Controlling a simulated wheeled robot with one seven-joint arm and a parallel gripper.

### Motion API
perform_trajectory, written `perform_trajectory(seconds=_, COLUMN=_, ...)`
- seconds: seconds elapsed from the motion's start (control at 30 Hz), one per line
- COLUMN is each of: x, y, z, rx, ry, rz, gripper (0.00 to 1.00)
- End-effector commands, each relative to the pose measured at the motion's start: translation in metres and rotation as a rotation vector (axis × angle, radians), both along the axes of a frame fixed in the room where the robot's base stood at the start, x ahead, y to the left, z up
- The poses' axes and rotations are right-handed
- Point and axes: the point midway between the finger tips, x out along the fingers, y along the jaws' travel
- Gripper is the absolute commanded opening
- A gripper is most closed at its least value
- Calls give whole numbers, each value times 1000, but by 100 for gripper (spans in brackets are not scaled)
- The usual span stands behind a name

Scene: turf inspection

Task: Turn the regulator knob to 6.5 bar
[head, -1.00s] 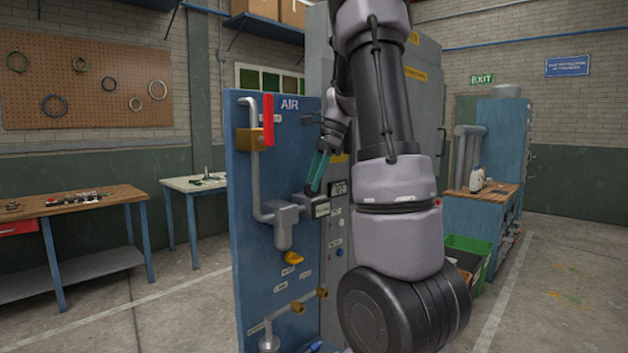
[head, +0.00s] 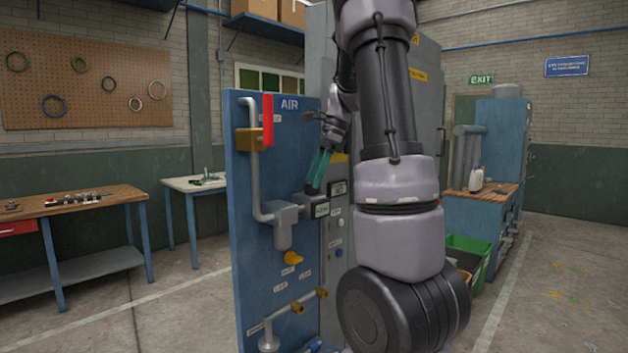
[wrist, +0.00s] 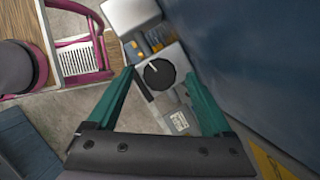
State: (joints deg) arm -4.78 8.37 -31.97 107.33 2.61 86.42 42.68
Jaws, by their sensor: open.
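The regulator (head: 283,223) is a grey block on the blue AIR panel (head: 258,180). In the wrist view its knob (wrist: 160,74) is round and black with a pale pointer line on top. The knob lies beyond and between the tips of my open gripper (wrist: 160,82), which has teal fingers. I cannot tell whether either finger touches it. A small grey display (wrist: 179,121) shows between the fingers, too small to read. In the head view my gripper (head: 318,172) points down at the regulator's right end, and the knob is mostly hidden there.
A red lever (head: 268,120) stands upright on the panel above. The panel face runs close along the right of the wrist view. A wooden workbench (head: 75,197) stands at left.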

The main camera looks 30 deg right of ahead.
Motion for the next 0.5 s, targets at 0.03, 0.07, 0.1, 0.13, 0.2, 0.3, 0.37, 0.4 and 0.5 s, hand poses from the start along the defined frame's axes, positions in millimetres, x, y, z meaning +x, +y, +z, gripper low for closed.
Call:
perform_trajectory(seconds=0.03, x=0, y=-4, z=8, rx=-1, ry=-4, rz=-2, gripper=84)
perform_trajectory(seconds=0.07, x=-1, y=-6, z=13, rx=-2, ry=-5, rz=-1, gripper=84)
perform_trajectory(seconds=0.1, x=-2, y=-9, z=21, rx=-1, ry=-4, rz=-3, gripper=84)
perform_trajectory(seconds=0.13, x=-2, y=-11, z=26, rx=-2, ry=-4, rz=-3, gripper=84)
perform_trajectory(seconds=0.2, x=-4, y=-17, z=40, rx=-2, ry=-4, rz=-3, gripper=84)
perform_trajectory(seconds=0.3, x=-6, y=-24, z=58, rx=-3, ry=-4, rz=-3, gripper=84)
perform_trajectory(seconds=0.37, x=-7, y=-28, z=68, rx=-2, ry=-4, rz=-3, gripper=84)
perform_trajectory(seconds=0.4, x=-8, y=-30, z=73, rx=-2, ry=-2, rz=-2, gripper=84)
perform_trajectory(seconds=0.5, x=-9, y=-34, z=84, rx=-2, ry=-2, rz=-2, gripper=84)
